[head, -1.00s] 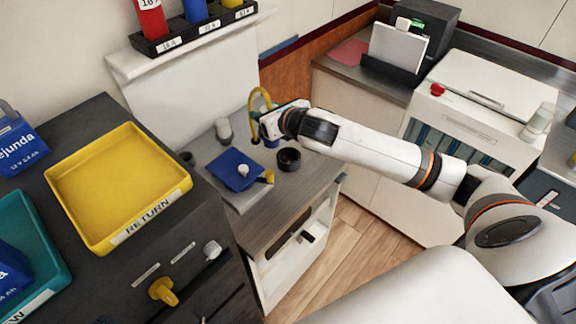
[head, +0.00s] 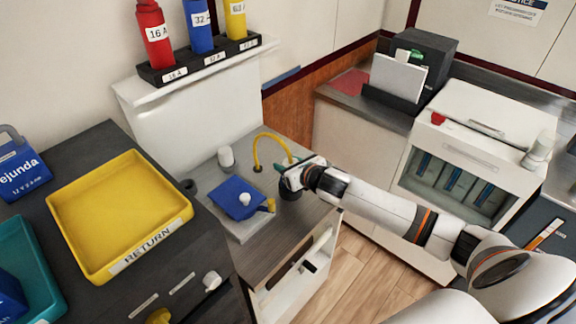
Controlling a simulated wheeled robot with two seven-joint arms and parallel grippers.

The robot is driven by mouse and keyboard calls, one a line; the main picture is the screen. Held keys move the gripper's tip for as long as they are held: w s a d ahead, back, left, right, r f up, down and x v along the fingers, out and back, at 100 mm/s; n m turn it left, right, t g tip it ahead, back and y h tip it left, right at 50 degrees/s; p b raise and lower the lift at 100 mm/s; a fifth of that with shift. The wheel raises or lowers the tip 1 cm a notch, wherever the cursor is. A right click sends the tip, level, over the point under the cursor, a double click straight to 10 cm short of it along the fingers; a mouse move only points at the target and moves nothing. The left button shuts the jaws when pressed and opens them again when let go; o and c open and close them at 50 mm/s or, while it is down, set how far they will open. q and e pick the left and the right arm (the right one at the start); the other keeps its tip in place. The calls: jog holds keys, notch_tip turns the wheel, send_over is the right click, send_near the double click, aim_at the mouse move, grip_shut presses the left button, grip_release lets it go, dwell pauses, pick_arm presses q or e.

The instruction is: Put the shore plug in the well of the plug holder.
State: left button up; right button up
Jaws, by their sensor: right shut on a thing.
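My right gripper (head: 287,178) is shut on the shore plug (head: 281,168), which is mostly hidden by the fingers; a small blue-green part shows. A yellow cable (head: 256,145) arches from the plug to the grey counter. The plug holder, a round black cup (head: 291,191), stands on the counter right under the gripper and is partly hidden by it. I cannot tell whether the plug's end is inside the well or just above it. My left gripper is not in view.
A blue cover with a white knob (head: 244,200) sits on a grey plate left of the holder. A light grey cylinder (head: 226,157) stands behind. A yellow RETURN tray (head: 169,231) lies on the dark cabinet at left. A shelf with coloured bottles (head: 197,62) is above.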

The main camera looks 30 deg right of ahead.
jog(key=shift+w+f, duration=0.1)
jog(key=shift+f, duration=0.1)
jog(key=shift+f, duration=0.1)
jog(key=o, duration=1.3)
jog(key=shift+f, duration=0.1)
jog(key=shift+c, duration=0.2)
jog(key=b+v, duration=0.1)
jog(key=v, duration=1.1)
jog(key=shift+b, duration=0.35)
